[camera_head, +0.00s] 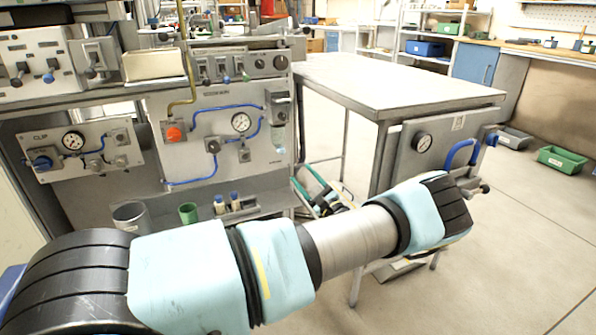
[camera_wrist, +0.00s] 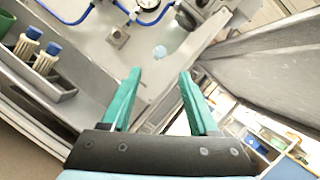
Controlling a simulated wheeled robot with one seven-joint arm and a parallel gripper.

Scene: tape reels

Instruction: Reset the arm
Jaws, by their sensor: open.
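My gripper (camera_wrist: 158,97) shows in the wrist view with two green fingers spread apart and nothing between them. It is open and empty, facing the grey panel and ledge of the workstation. In the head view my arm stretches across the front from lower left to the right.
A panel with a gauge (camera_head: 240,122), blue hoses and a red knob (camera_head: 174,133) stands behind my arm. A ledge holds a green cup (camera_head: 188,213), a metal cup (camera_head: 130,215) and blue-capped bottles (camera_head: 235,200). A table (camera_head: 400,85) stands right.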

